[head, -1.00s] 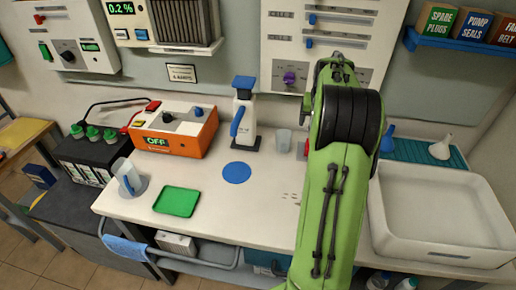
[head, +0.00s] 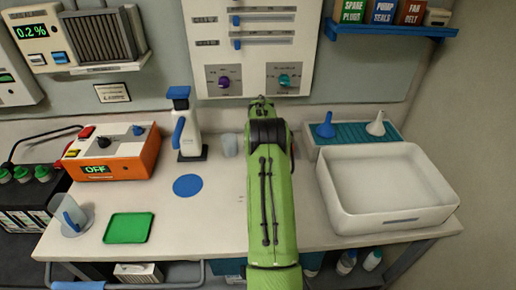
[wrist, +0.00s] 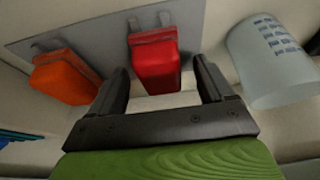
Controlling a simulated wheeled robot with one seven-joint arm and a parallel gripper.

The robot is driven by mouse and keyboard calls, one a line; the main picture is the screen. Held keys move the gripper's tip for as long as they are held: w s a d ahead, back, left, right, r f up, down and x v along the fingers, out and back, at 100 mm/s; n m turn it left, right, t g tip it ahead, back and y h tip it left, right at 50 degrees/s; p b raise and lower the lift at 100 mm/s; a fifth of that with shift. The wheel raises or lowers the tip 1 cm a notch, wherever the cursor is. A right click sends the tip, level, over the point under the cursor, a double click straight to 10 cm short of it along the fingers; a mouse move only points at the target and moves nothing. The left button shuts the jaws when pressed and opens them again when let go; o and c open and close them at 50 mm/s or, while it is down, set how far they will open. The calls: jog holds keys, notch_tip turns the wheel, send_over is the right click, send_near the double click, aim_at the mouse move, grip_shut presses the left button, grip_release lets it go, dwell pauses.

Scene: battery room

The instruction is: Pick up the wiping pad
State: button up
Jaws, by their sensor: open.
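My gripper (wrist: 162,68) is open and empty in the wrist view. A red block (wrist: 154,62) with a grey bracket stands just beyond and between its fingertips. An orange block (wrist: 64,76) is to its left. Both are at a grey plate (wrist: 90,42). I cannot tell for sure which thing is the wiping pad; no label shows. A flat green tray-like piece (head: 129,228) and a flat blue disc (head: 187,186) lie on the white counter.
A clear cup (wrist: 272,65) stands close right of my gripper; it also shows in the head view (head: 230,145). A spray bottle (head: 189,128) and orange power box (head: 110,153) stand left. A white basin (head: 385,228) is at the right.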

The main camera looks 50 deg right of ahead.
jog(key=shift+w+d+f, duration=0.1)
jog(key=shift+w+f, duration=0.05)
jog(key=shift+f, duration=0.15)
jog(key=shift+r, duration=0.1)
jog(key=c, duration=1.2)
notch_tip(320, 180, up, 10)
jog(key=shift+r+p, duration=0.1)
jog(key=shift+p, duration=0.8)
jog(key=shift+c, duration=0.2)
